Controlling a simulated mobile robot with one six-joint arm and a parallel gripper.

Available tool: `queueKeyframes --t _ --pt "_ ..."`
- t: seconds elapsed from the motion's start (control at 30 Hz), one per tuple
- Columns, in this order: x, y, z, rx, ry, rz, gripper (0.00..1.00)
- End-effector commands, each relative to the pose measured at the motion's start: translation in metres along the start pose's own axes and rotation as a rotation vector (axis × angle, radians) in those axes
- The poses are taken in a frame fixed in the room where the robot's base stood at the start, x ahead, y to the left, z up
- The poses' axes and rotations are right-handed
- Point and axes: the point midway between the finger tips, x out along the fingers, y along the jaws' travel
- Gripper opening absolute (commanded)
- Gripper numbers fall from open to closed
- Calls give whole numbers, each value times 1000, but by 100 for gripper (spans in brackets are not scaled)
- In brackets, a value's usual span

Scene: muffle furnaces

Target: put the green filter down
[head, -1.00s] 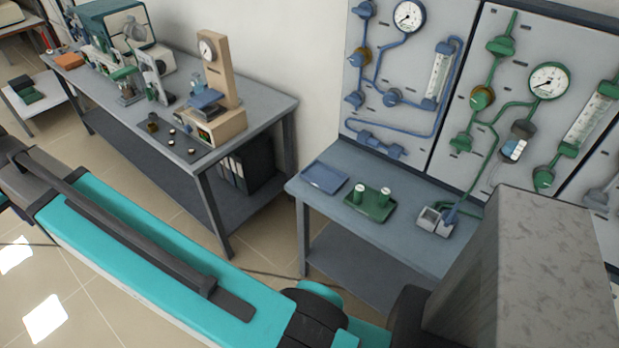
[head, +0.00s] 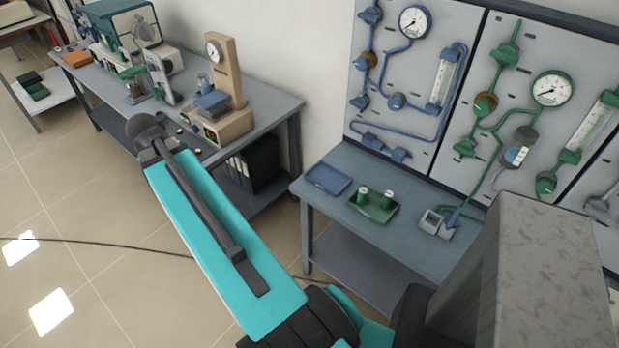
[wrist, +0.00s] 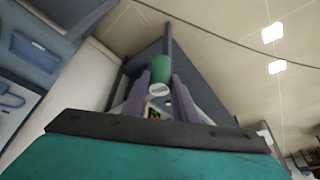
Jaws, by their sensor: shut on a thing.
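The green filter (wrist: 161,71) is a small green cylinder with a pale end face, seen in the wrist view. My gripper (wrist: 160,90) is shut on it, one finger on each side. My gripper does not show in the head view. A green tray (head: 384,214) on the right bench in the head view holds two green filters with pale tops (head: 363,194) (head: 388,199), both standing upright.
A blue tray (head: 327,179) lies left of the green tray on the right bench (head: 350,222). A small grey device (head: 437,223) stands to the right. Gauge panels (head: 410,75) rise behind. The left bench (head: 282,105) carries several instruments. A cable (head: 110,245) crosses the floor.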

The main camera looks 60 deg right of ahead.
Motion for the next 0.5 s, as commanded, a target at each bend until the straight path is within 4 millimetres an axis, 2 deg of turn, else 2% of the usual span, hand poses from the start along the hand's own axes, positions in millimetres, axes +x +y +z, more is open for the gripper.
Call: queueKeyframes --t 0.03,0.23,0.5 --pt "7 19 -5 52 -2 25 3" --pt "33 84 -18 260 -2 110 3" --pt "62 172 -23 529 -2 221 3"
